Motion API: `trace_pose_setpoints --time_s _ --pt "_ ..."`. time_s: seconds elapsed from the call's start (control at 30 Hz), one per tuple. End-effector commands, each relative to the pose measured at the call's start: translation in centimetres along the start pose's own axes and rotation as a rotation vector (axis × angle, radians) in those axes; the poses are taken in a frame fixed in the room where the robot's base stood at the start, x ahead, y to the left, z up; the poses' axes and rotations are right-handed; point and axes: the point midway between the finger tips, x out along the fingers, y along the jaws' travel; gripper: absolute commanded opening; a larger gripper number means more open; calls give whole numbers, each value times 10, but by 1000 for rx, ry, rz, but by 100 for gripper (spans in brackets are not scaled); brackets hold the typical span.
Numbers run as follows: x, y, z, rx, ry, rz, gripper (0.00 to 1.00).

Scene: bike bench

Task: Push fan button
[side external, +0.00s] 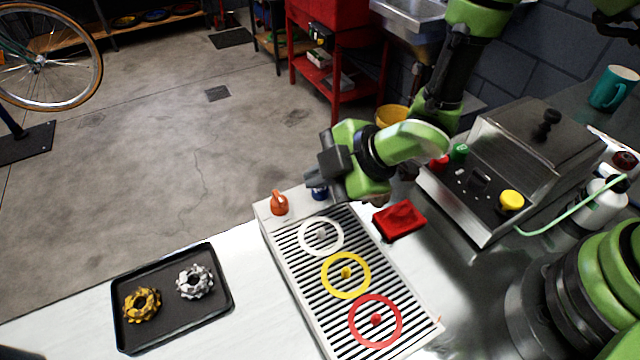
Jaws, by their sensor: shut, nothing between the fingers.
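No label is readable, so I cannot tell which control is the fan button. My gripper (335,188) is shut and empty, above the far end of a slatted grate (290,250). It is close to a blue knob (319,193) that it partly hides; I cannot tell whether they touch. An orange knob (279,203) stands to its left.
White, yellow and red rings with central studs lie on the grate. A red cloth-like item (399,220) lies to its right. A black tray (215,322) with two chainring-like parts is at the left. A green hose (570,215) and bottles (597,205) stand beside the machine.

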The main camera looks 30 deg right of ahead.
Motion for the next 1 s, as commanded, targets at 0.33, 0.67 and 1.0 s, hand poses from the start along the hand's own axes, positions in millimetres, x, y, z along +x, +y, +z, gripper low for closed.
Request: trace_pose_setpoints --time_s 0.33,0.67,1.0 --pt "1 -1 1 0 0 0 0" --pt "6 -4 5 0 0 0 0" --pt "4 -4 4 1 -1 -1 0"
